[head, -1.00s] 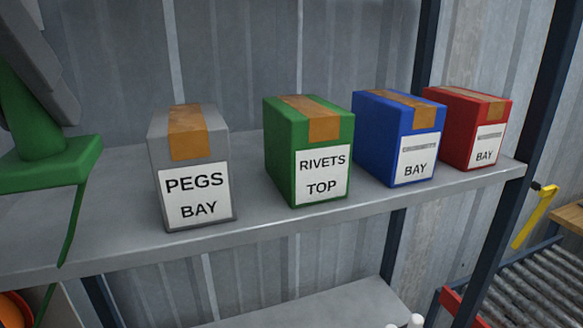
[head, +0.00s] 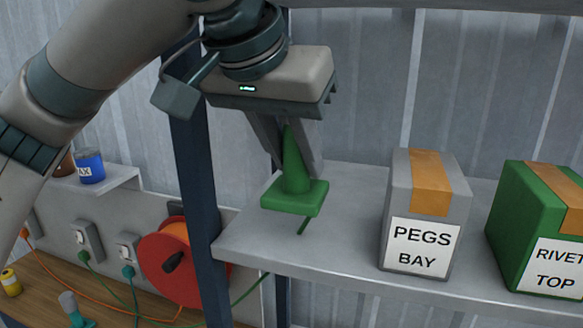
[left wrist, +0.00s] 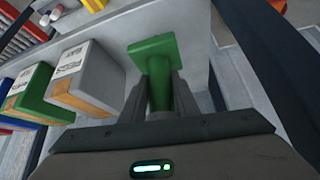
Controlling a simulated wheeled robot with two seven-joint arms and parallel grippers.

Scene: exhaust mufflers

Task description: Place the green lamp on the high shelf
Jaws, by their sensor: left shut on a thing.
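The green lamp (head: 294,183) has a tapered stem and a square base. My left gripper (head: 290,150) is shut on its stem from above and holds it upright over the left end of the high shelf (head: 345,225). I cannot tell if the base touches the shelf. A green cord hangs from the base, and part of it shows below the shelf. In the left wrist view the lamp (left wrist: 158,70) stands between the fingers, its base toward the shelf surface. My right gripper is not in view.
A grey PEGS BAY box (head: 425,215) stands on the shelf right of the lamp, then a green RIVETS TOP box (head: 545,225). A dark upright post (head: 200,180) rises at the shelf's left end. A red cable reel (head: 165,268) is lower left. Bare shelf lies between lamp and grey box.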

